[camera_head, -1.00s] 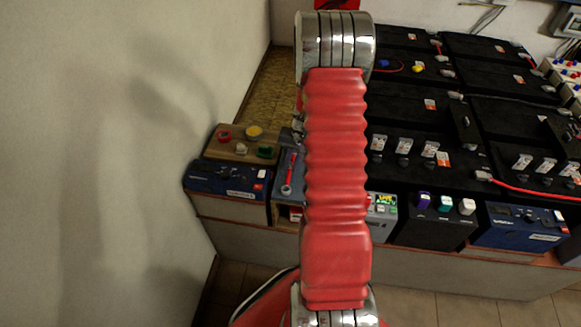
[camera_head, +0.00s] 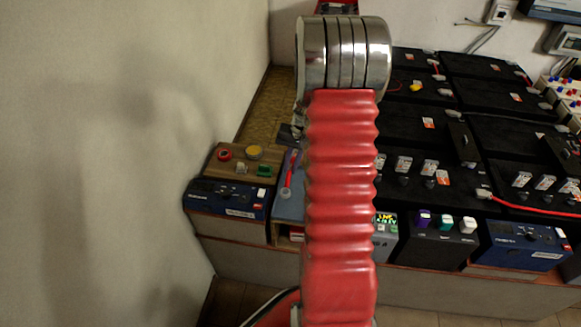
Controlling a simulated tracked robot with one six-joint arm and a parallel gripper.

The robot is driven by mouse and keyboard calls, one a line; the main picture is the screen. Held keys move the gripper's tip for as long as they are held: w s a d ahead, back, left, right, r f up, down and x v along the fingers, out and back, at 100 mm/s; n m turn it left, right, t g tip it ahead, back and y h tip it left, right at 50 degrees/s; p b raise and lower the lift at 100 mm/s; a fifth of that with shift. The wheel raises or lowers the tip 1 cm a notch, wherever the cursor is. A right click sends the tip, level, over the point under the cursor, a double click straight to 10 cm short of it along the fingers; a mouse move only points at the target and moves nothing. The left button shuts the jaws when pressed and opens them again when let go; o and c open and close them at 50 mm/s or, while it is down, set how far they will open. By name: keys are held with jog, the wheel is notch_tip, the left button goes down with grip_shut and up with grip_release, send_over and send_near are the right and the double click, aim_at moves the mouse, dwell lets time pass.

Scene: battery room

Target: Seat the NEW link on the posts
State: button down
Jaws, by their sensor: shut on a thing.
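My red, ribbed arm (camera_head: 342,190) with its metal joint (camera_head: 345,53) fills the middle of the view. My gripper does not show clearly; it is hidden behind the arm, and so is anything it holds. I cannot make out the NEW link. Black batteries (camera_head: 410,125) stand to the right of the arm. A row of posts with white tags (camera_head: 404,163) is on the near battery, just right of the arm. A second tagged row (camera_head: 545,182) is further right. Which posts are the task's own cannot be told.
A wooden tray (camera_head: 222,170) with coloured rings and small parts stands at left on a blue unit (camera_head: 226,197). A red-handled tool (camera_head: 289,172) lies beside it. A red cable (camera_head: 530,200) crosses the right batteries. A wall (camera_head: 100,160) bounds the left side.

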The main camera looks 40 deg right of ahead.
jog(key=w+a+r+n, duration=0.3)
jog(key=a, duration=0.5)
jog(key=w+a+r+n+g, duration=0.1)
jog(key=w+a+n, duration=0.3)
jog(key=a, duration=0.5)
jog(key=w+a+r+n, duration=0.3)
jog(key=a+r, duration=0.1)
jog(key=a, duration=0.4)
jog(key=shift+w+a+r+n+g+y, duration=0.3)
jog(key=shift+w+g+y, duration=0.05)
jog(key=shift+g+y, duration=0.05)
